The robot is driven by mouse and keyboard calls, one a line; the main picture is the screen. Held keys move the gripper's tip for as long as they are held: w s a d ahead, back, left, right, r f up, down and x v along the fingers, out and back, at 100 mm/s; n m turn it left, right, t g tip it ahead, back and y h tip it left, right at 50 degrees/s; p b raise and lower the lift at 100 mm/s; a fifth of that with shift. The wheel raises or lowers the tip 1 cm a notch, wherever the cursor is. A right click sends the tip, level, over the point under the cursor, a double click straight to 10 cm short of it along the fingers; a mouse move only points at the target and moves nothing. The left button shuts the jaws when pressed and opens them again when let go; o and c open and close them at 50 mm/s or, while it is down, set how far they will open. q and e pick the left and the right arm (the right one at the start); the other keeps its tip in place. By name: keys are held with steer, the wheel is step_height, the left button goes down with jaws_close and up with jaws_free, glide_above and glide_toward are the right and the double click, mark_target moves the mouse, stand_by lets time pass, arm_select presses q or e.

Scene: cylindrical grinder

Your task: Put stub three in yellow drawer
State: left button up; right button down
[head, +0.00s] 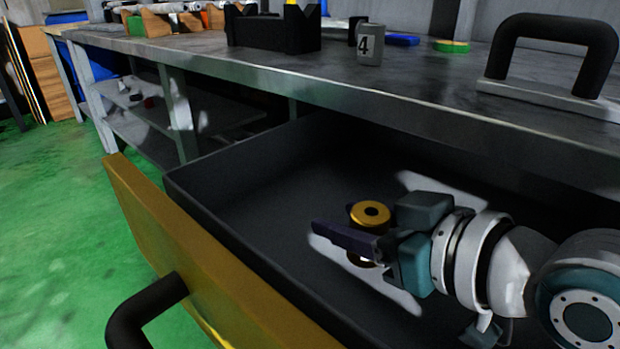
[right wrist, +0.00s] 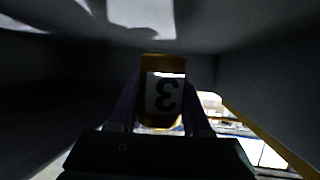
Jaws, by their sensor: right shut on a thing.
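Stub three (head: 370,212) is a brass-coloured cylinder with a round top and a hole in its middle. In the right wrist view the stub (right wrist: 163,92) shows a white label with a 3 on it, upside down. My right gripper (head: 345,238) is shut on it, with a finger across its side. Gripper and stub are inside the outline of the open yellow drawer (head: 195,245), which has a yellow front and a dark inside. I cannot tell whether the stub touches the drawer floor. My left gripper is not in view.
The drawer's black handle (head: 145,310) sticks out from its front. The grey bench top (head: 310,60) runs above and behind the drawer. On it stand a grey cylinder marked 4 (head: 369,46), a black block (head: 272,32) and a large black handle (head: 555,35).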

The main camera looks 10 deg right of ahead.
mark_target(386, 230)
steer(key=shift+w, duration=0.1)
steer(key=shift+f+b, duration=0.3)
steer(key=shift+f, duration=0.15)
steer(key=shift+c, duration=1.7)
jaws_free()
steer(key=shift+f, duration=0.1)
steer(key=shift+r+p, duration=0.3)
steer(key=shift+r, duration=0.2)
steer(key=p+v, duration=0.3)
steer(key=v, duration=0.4)
steer(key=shift+s+d+r, duration=0.15)
steer(key=shift+s, duration=0.1)
